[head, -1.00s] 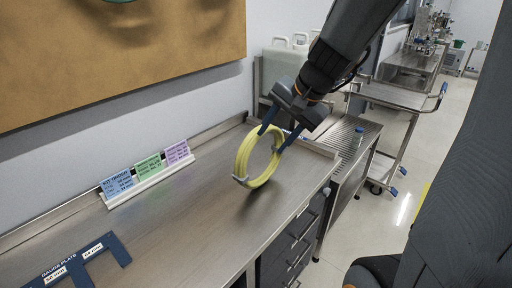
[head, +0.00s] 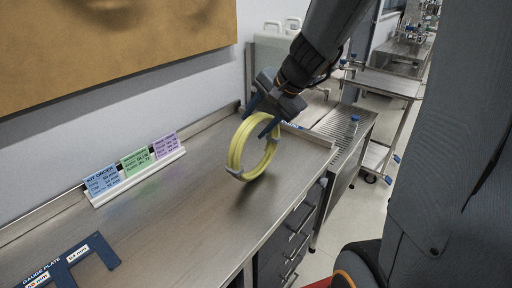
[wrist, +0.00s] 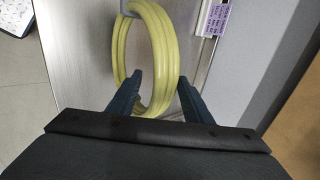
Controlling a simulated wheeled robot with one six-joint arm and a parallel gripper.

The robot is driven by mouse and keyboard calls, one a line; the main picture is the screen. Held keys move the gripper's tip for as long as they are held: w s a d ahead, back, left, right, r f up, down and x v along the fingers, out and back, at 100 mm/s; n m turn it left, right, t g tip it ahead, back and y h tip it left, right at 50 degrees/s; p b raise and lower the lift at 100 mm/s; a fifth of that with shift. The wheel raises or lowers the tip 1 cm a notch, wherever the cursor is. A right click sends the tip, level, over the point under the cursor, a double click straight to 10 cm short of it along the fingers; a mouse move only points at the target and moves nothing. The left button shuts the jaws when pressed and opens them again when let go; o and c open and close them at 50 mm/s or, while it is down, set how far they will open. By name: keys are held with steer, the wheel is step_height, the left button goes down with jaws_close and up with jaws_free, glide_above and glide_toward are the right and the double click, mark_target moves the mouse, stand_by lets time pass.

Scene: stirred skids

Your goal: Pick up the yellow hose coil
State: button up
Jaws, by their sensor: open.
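The yellow hose coil (head: 235,152) is a ring bound with grey ties, standing tilted on its edge near the right end of the steel bench. In the wrist view the coil (wrist: 119,50) reaches down between my two fingertips. My gripper (head: 258,122) is open at the coil's upper part, with its dark blue fingers on either side of the rim. In the wrist view my gripper (wrist: 160,82) has a gap between each finger and the coil's middle; whether either finger touches it is hard to tell.
The steel bench (head: 190,208) has a raised back edge and clear metal around the coil. A holder with blue, green and purple cards (head: 135,163) stands at the back left. A blue gauge plate (head: 75,262) lies front left. A trolley (head: 385,85) stands beyond the bench.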

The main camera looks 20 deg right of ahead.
steer(key=shift+x, duration=1.8)
steer(key=shift+a+r, duration=0.1)
steer(key=shift+a, duration=0.05)
jaws_close()
